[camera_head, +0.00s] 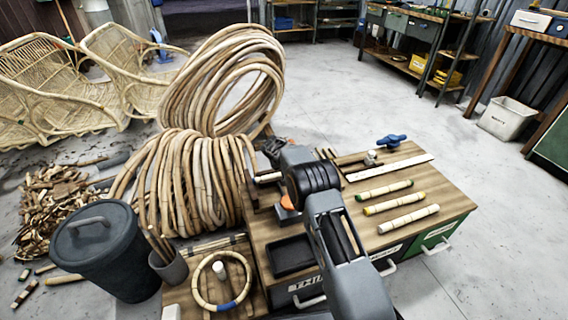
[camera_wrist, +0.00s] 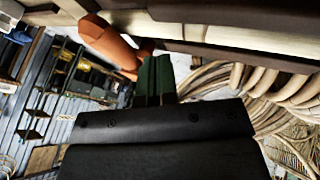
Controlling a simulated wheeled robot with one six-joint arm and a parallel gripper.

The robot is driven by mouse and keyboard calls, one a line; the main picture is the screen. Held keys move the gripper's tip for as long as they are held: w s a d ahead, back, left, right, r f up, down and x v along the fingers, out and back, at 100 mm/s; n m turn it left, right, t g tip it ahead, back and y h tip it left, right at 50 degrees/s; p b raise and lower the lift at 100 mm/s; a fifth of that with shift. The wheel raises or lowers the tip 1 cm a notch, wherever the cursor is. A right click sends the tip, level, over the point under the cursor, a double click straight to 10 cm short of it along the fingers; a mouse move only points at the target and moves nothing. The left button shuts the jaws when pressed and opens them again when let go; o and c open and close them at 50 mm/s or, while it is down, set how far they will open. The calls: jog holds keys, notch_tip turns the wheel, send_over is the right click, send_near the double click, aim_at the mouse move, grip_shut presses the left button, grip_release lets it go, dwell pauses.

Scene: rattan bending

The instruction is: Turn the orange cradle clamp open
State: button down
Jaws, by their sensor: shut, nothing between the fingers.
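The orange cradle clamp (camera_wrist: 110,42) shows in the upper left of the wrist view, just beyond my fingertips. In the head view only a small orange part (camera_head: 287,203) shows beside my arm, which hides the rest. My gripper (camera_wrist: 155,66) has its green fingers together with nothing between them. The fingertips are close to the clamp's lower end; I cannot tell if they touch. A pale rod and dark cradle parts (camera_wrist: 235,30) run across the top of the wrist view. In the head view my gripper is hidden behind my arm.
The wooden workbench (camera_head: 455,198) holds several short rattan pieces (camera_head: 400,219), a white strip (camera_head: 390,167), a blue clamp (camera_head: 391,141) and a black tray (camera_head: 291,256). Rattan coils (camera_head: 190,180) stand behind and left. A dark lidded bin (camera_head: 105,250) is at left.

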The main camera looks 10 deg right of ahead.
jog(key=shift+w+d+f+b, duration=0.15)
jog(key=shift+d, duration=0.5)
jog(key=shift+w+d+f+b, duration=0.15)
jog(key=shift+d+f+b, duration=0.05)
jog(key=shift+d, duration=0.5)
jog(key=shift+w+d+f+b, duration=0.15)
jog(key=shift+d, duration=0.5)
